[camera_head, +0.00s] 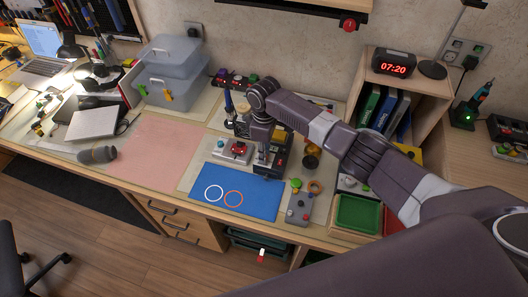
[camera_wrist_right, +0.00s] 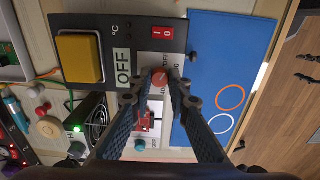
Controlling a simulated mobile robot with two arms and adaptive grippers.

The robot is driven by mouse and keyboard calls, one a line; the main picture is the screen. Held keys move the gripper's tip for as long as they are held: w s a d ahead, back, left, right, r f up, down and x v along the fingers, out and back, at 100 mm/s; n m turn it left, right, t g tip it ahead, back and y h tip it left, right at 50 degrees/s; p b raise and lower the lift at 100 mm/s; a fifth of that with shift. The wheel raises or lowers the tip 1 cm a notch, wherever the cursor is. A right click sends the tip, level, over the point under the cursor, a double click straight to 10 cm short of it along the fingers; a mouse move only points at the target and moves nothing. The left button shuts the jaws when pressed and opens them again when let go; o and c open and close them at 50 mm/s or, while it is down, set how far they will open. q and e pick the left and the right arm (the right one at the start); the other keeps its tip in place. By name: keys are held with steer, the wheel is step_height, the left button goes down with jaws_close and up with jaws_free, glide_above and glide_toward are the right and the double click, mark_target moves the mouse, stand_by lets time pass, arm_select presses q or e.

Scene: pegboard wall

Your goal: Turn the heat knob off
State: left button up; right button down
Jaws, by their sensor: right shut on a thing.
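A black heat station (camera_wrist_right: 132,30) fills the upper middle of the right wrist view, with a °C mark, an OFF label (camera_wrist_right: 123,66) and a red rocker switch (camera_wrist_right: 162,32). Its small red knob (camera_wrist_right: 160,76) sits on a pale scale panel. My right gripper (camera_wrist_right: 159,88) is shut on this knob, one fingertip on each side. The fingers hide part of the scale, so the knob's setting is unclear. In the head view, my right gripper (camera_head: 263,163) points down at the station (camera_head: 282,139), which is partly behind it. My left gripper is not in view.
A blue mat (camera_head: 236,191) with a white and an orange ring lies in front of the station. A grey button box (camera_head: 299,208) and a green tray (camera_head: 358,213) stand to the right. A small device with a red part (camera_head: 236,150) is close on the left. The pink mat (camera_head: 155,148) is clear.

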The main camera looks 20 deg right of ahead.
steer(key=shift+n, duration=1.3)
steer(key=shift+w+n, duration=0.1)
steer(key=shift+n, duration=0.2)
steer(key=shift+r, duration=0.1)
steer(key=c, duration=1.8)
jaws_free()
step_height(320, 180, up, 12)
